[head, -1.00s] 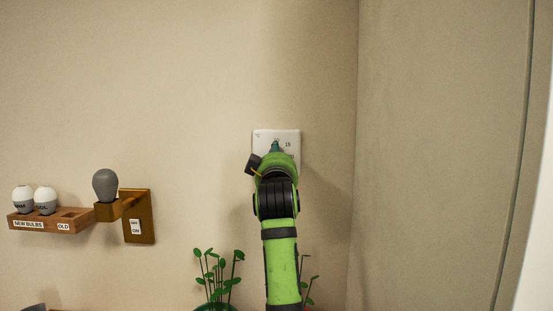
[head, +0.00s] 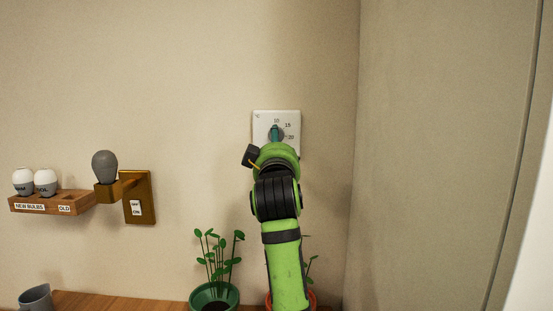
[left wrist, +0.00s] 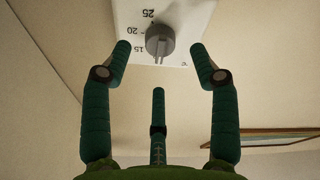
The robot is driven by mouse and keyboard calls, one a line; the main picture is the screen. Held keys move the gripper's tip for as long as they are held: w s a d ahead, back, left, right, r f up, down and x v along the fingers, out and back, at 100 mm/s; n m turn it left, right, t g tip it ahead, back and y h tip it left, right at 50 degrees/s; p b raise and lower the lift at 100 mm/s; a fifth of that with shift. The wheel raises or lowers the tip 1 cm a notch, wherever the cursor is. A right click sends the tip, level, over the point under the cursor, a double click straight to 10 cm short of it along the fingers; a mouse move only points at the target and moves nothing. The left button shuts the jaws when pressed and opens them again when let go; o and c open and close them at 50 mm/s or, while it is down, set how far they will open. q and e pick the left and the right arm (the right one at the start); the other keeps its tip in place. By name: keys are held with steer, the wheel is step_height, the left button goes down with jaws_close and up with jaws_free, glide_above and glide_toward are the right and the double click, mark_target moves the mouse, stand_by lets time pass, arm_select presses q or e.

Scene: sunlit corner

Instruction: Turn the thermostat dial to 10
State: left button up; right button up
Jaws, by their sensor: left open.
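In the left wrist view the plate (left wrist: 188,14) appears upside down, with 15, 20 and 25 readable. There the dial (left wrist: 160,40) has a raised ridge running downward in the picture; the 10 cannot be made out. The teal fingers of my left gripper (left wrist: 160,65) are spread, apart from the dial. My right gripper is out of view.
A gray bulb (head: 105,167) sits in a wall holder beside a switch (head: 136,211). A rack (head: 80,203) holds white bulbs. Potted plants (head: 218,262) stand below the thermostat, one behind my arm. A gray mug (head: 36,297) is at lower left.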

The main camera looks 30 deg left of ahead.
arm_select(q)
steer(key=v, duration=0.7)
stand_by(0.3)
